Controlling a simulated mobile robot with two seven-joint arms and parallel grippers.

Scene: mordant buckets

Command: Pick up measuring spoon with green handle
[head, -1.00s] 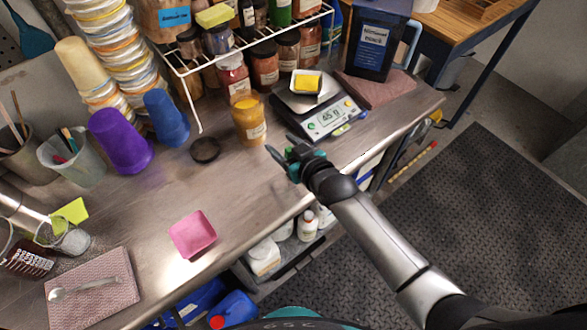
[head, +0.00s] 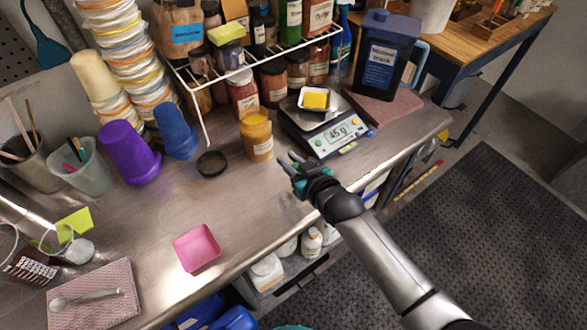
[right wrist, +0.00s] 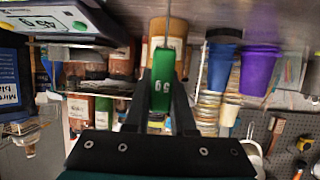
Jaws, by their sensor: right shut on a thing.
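The green handle (right wrist: 161,88) of the measuring spoon, with a number printed on it, is between the fingers of my right gripper (right wrist: 164,74) in the right wrist view. My right gripper is shut on it. A thin metal shaft runs from the handle to the top edge of that view, and the bowl of the spoon does not show. The spoon is too small to make out there. My left gripper is not in view.
The orange-yellow jar (head: 257,138), its dark lid (head: 211,163) and a scale (head: 338,134) with a yellow-filled dish stand near my right gripper. A pink tray (head: 197,247) and a spoon (head: 86,298) on a pink cloth lie left. The steel bench (head: 235,205) is bare between.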

